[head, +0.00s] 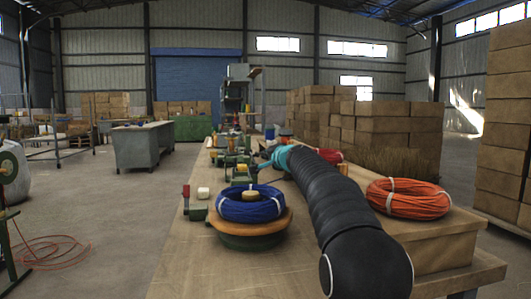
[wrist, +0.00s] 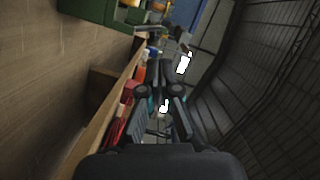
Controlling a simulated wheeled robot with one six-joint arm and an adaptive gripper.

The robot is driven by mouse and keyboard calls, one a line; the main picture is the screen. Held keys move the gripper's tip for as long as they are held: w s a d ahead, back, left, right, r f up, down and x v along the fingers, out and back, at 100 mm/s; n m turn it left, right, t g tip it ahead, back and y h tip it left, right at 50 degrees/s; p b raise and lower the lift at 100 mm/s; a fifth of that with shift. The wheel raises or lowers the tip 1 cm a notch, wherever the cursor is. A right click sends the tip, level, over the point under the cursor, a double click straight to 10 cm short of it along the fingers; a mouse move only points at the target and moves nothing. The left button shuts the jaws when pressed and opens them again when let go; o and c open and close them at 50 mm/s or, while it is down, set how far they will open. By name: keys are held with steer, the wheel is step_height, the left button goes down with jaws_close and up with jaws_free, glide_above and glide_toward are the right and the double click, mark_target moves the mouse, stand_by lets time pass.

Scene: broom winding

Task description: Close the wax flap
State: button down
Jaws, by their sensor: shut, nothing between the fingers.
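My gripper (wrist: 162,92) shows in the wrist view, its dark fingers drawn together with nothing between them. It is above or beside the bench edge, apart from anything I can make out. In the head view my black and teal arm reaches along the bench, and the fingers are too small and covered to make out. I cannot pick out the wax flap for sure in either view. A small green fixture with a red knob (head: 186,191) and a pale block (head: 203,193) stand on the bench near the blue coil.
The wooden bench (head: 190,270) carries a blue coil (head: 251,203) on a round stand, an orange coil (head: 408,198) at the right, and several green machines (head: 240,172) farther back. Cardboard boxes (head: 385,130) are stacked behind at right. The floor at left is mostly open.

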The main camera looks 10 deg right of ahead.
steer(key=p+x, duration=0.3)
steer(key=x, duration=0.4)
steer(key=shift+p, duration=0.35)
steer(key=shift+a, duration=0.15)
